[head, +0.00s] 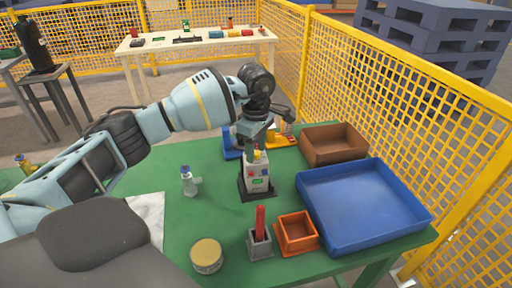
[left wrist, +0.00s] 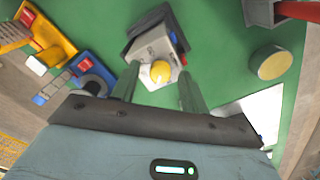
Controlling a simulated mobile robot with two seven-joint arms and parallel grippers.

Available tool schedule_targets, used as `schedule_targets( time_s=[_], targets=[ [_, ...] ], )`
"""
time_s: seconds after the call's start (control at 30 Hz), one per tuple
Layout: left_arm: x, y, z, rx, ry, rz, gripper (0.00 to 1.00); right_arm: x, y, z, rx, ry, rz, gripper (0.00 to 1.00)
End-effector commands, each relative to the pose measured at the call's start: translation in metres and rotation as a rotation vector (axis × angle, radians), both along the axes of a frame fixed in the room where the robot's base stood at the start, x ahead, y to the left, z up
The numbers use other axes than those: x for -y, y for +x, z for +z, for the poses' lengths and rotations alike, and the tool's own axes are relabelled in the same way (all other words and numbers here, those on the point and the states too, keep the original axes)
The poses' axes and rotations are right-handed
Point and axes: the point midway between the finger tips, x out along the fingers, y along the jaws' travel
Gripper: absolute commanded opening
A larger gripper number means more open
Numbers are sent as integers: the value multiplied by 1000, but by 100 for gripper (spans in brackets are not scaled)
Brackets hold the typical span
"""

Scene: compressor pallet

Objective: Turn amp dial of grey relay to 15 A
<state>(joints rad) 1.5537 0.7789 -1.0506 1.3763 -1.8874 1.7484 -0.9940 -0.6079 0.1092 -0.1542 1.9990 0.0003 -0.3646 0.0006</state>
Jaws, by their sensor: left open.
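The grey relay (head: 257,180) stands upright in a dark base on the green table in the head view, with small coloured parts on its front. In the left wrist view the relay (left wrist: 155,44) shows from above, with a round yellow knob (left wrist: 161,72) and small red and blue parts. My left gripper (head: 257,147) points down just above the relay. In the wrist view its open fingers (left wrist: 158,76) stand either side of the yellow knob; I cannot tell whether they touch it. The dial's scale is too small to read. My right gripper is not in view.
A blue tray (head: 420,218), a brown bin (head: 334,155) and an orange bin (head: 312,245) are on the right. A grey holder with a red tool (head: 260,222), a round yellow-topped tin (head: 206,256) and a small bottle (head: 187,181) stand nearby. Yellow mesh fencing (head: 400,100) borders the table.

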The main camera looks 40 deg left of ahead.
Motion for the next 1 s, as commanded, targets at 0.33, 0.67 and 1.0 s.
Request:
schedule_targets(
  time_s=[0.33, 0.67, 1.0],
  targets=[
    [0, 1, 35, 3, -1, 0, 45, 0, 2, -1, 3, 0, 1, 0],
    [0, 0, 74, 1, 0, -1, 45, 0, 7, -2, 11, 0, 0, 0],
    [0, 0, 78, 0, 0, 0, 45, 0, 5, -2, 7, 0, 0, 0]
  ],
)
